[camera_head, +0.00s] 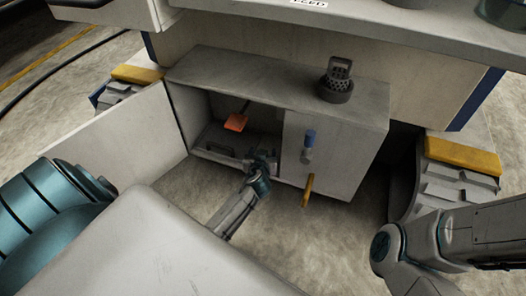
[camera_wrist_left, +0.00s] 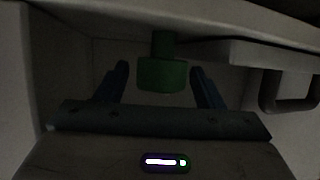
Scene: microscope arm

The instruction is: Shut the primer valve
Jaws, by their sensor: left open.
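My left gripper (camera_head: 262,160) is at the front of an open cabinet, near its opening, in the head view. In the left wrist view my left gripper (camera_wrist_left: 161,84) is open, with one dark blue finger on each side of a green block (camera_wrist_left: 162,75) on a short stem. The green block lies between the fingers, with gaps on both sides. In the head view an orange tab (camera_head: 236,122) on a dark rod shows inside the cabinet. I cannot tell which part is the primer valve. My right gripper is out of the frames.
The cabinet (camera_head: 225,68) has its left door (camera_head: 120,140) swung open. A blue and grey handle (camera_head: 308,145) and a yellow handle (camera_head: 307,190) stick out at right. A perforated dark cap (camera_head: 338,82) stands on top. A grey bar handle (camera_wrist_left: 290,100) is beside the gripper.

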